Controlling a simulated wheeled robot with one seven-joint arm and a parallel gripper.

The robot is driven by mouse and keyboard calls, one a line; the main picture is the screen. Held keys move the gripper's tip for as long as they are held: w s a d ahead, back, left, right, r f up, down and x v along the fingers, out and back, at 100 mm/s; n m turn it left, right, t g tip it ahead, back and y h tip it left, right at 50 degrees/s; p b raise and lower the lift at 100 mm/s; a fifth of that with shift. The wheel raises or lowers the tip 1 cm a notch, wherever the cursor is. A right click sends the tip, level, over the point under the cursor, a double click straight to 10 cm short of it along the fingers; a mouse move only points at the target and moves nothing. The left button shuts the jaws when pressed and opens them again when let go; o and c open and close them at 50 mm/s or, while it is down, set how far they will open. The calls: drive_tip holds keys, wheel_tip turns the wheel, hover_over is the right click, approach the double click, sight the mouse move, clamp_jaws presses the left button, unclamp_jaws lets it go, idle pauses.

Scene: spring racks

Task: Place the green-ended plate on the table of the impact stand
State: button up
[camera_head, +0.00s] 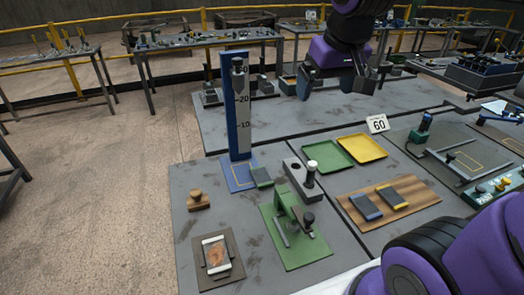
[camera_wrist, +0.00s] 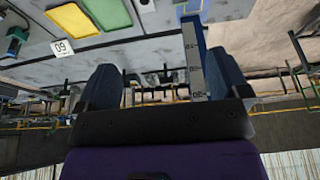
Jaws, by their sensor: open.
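The impact stand is a tall blue post with a grey scale (camera_head: 238,110) rising from a flat blue base (camera_head: 238,181) marked with a pale outline. A dark plate with a greenish look (camera_head: 262,177) lies at the right edge of that base; I cannot tell whether it rests on the base or beside it. My gripper (camera_head: 336,88) is open and empty, raised over the back of the bench, to the right of the post. In the wrist view its two fingers (camera_wrist: 166,82) stand wide apart, with the scale post (camera_wrist: 193,62) showing behind, upside down.
A wooden board (camera_head: 377,220) holds a blue-ended plate (camera_head: 365,207) and a yellow-ended plate (camera_head: 392,197). Green (camera_head: 328,158) and yellow (camera_head: 362,149) trays lie behind it. A grey block with a white-topped peg (camera_head: 310,176) and a green press (camera_head: 290,215) stand near the post.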

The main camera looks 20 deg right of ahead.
drive_tip(key=w+a+f+g, duration=0.1)
drive_tip(key=w+f, duration=0.4)
drive_tip(key=w, duration=0.2)
drive_tip(key=g, duration=0.3)
hover_over(263, 178)
wheel_tip(263, 178, down, 24)
drive_tip(key=shift+w+f, duration=0.1)
drive_tip(key=shift+f, duration=0.35)
wheel_tip(263, 178, down, 11)
drive_tip(key=shift+r, duration=0.1)
drive_tip(key=c, duration=1.5)
